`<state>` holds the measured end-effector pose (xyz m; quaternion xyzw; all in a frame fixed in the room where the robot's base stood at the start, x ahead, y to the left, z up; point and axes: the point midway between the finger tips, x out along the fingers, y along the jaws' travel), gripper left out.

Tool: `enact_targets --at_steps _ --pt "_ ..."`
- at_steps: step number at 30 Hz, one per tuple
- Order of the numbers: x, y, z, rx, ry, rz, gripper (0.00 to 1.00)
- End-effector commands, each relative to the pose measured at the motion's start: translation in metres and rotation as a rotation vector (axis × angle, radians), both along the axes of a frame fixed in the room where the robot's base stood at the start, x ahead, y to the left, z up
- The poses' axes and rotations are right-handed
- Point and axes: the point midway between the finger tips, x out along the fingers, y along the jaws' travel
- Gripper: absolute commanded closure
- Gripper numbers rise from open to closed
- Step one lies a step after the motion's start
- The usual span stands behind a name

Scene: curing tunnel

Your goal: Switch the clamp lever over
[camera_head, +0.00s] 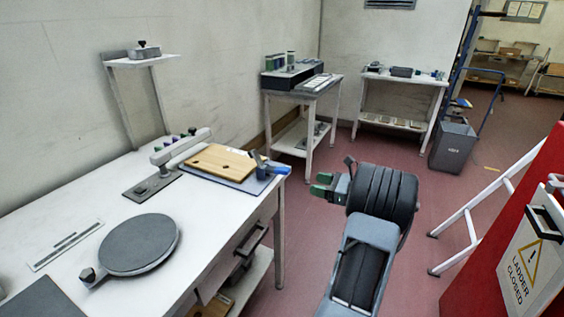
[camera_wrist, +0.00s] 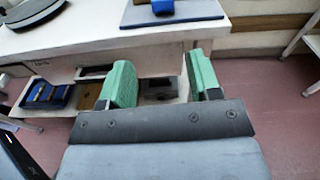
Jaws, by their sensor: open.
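A blue clamp (camera_head: 272,168) with a grey lever (camera_head: 257,158) sits at the right end of the white table (camera_head: 70,210), beside a wooden board (camera_head: 220,161) on a dark blue-grey plate (camera_head: 245,185). The lever looks tilted up, leaning left. In the wrist view the blue clamp (camera_wrist: 162,6) shows at the top edge, cut off, on the plate (camera_wrist: 200,12); its lever is not clear there. My gripper (camera_head: 320,184) is open and empty, to the right of the clamp, apart from it and beyond the table edge. Its green fingers (camera_wrist: 161,80) show in the wrist view.
A round grey plate (camera_head: 140,243) and a white arm with coloured knobs (camera_head: 183,147) are on the table. A drawer handle (camera_head: 252,238) sticks out below. Red floor between is clear.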

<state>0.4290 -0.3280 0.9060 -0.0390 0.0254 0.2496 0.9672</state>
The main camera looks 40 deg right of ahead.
Motion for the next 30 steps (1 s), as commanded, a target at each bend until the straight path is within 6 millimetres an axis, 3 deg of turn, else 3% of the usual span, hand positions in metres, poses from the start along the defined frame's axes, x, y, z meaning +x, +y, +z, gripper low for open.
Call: enact_targets --at_steps 8,21,30 --pt "0.026 0.009 0.014 0.094 -0.032 -0.009 0.43" --pt "0.097 0.047 0.014 0.09 -0.031 -0.01 0.43" --pt "0.121 0.06 0.014 0.089 -0.03 -0.012 0.43"
